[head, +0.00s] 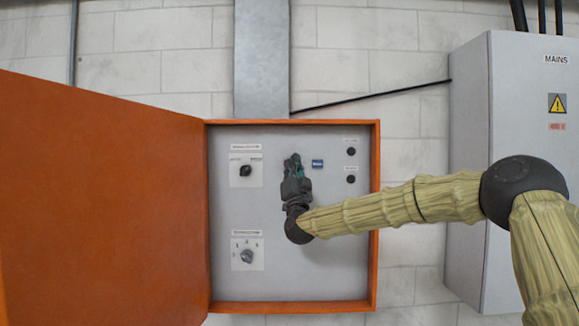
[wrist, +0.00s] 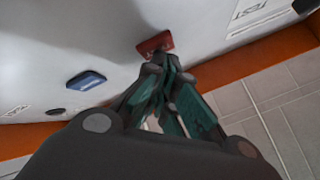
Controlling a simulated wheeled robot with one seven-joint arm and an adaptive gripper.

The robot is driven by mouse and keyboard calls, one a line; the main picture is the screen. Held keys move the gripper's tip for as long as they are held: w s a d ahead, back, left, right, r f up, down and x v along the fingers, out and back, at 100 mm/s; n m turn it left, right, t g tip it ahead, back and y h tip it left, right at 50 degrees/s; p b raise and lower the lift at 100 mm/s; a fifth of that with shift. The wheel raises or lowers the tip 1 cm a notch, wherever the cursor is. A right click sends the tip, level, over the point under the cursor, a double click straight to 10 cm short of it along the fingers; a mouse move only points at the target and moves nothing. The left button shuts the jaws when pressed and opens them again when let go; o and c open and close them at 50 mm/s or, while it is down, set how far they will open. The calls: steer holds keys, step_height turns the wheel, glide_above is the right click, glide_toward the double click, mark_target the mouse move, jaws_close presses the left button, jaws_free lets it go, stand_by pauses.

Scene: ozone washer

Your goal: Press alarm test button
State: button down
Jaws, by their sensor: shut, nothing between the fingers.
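My gripper (head: 293,160) is shut and empty in front of the grey panel (head: 300,270), left of a small blue rectangular button (head: 317,163). In the wrist view, my fingertips (wrist: 165,62) are close to a red rectangular button (wrist: 155,43). I cannot tell whether they touch it. My gripper hides this red button in the head view. The blue button (wrist: 85,80) shows to the left in the wrist view, apart from the fingers. A plate marked "TEST" (wrist: 255,12) is at the upper right there. No label on the red button is readable.
The orange box door (head: 100,200) stands open at left. A black knob (head: 246,171) and a grey selector knob (head: 247,256) are on the panel's left. Two round black fittings (head: 351,151) are at right. A grey MAINS cabinet (head: 470,150) stands behind my arm.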

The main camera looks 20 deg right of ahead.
steer(key=shift+w, duration=0.15)
stand_by(0.5)
steer(key=shift+s+a+b, duration=0.2)
steer(key=shift+s+b, duration=0.6)
steer(key=shift+f, duration=0.1)
steer(key=shift+s+a+b, duration=0.25)
steer(key=shift+s+b, duration=0.35)
steer(key=shift+s, duration=0.2)
steer(key=shift+s+a+b, duration=0.2)
steer(key=shift+s+b, duration=0.35)
steer(key=shift+s, duration=0.25)
steer(key=shift+s+a+b, duration=0.25)
steer(key=shift+s+b, duration=0.35)
steer(key=shift+s, duration=0.2)
